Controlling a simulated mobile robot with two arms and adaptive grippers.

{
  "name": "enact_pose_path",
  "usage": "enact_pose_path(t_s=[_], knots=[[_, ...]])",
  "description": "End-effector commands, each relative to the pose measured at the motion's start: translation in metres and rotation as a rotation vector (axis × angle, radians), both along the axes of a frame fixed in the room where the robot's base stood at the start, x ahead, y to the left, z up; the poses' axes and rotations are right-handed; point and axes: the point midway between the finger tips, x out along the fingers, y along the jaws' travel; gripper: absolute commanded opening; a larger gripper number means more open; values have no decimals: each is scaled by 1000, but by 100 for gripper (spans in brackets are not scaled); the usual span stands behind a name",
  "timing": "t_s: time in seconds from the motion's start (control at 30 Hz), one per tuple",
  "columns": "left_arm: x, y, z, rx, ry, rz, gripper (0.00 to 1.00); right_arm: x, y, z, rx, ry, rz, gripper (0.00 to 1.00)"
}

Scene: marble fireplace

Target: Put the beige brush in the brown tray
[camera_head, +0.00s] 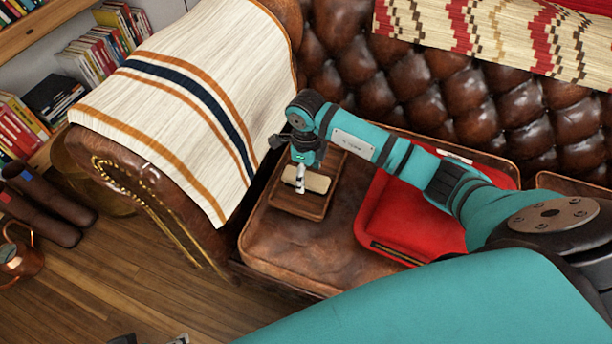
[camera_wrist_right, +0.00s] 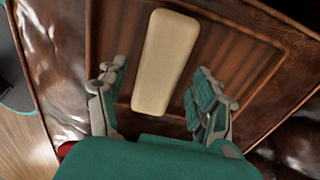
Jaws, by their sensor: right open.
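The beige brush (camera_head: 318,183) lies in the brown tray (camera_head: 299,207) on the leather sofa seat. In the right wrist view the brush (camera_wrist_right: 166,60) rests lengthwise on the ribbed tray floor (camera_wrist_right: 228,75). My right gripper (camera_head: 300,182) is above the tray and points down at the brush. In its wrist view the right gripper (camera_wrist_right: 158,85) is open, with a finger on either side of the brush's near end and gaps between. In the head view the gripper covers part of the brush. Small dark and grey parts at the bottom edge may be my left gripper (camera_head: 150,340).
A red cushion (camera_head: 400,212) lies right of the tray. The sofa arm with a striped blanket (camera_head: 185,100) rises close on the left. The tufted backrest (camera_head: 440,85) stands behind. Some leather seat (camera_head: 290,245) in front of the tray is clear.

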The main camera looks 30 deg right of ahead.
Motion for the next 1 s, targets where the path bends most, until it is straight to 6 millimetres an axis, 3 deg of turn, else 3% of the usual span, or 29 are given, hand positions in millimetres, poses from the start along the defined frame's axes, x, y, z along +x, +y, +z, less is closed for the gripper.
enact_pose_path(t_s=[0.03,0.2,0.4,0.87,0.93,1.0], knots=[[-6,2,5,6,27,3,97,1,0,17,0,-6,1,67],[-12,4,12,11,55,5,97,1,0,55,-2,-4,1,67],[-11,3,18,11,53,4,97,0,0,85,0,-1,1,67],[-11,3,19,11,51,4,97,0,0,95,0,1,0,67],[-11,3,19,11,51,4,97,-1,6,94,22,-2,5,67],[-11,3,19,11,50,4,97,-3,26,90,96,-14,21,67]])
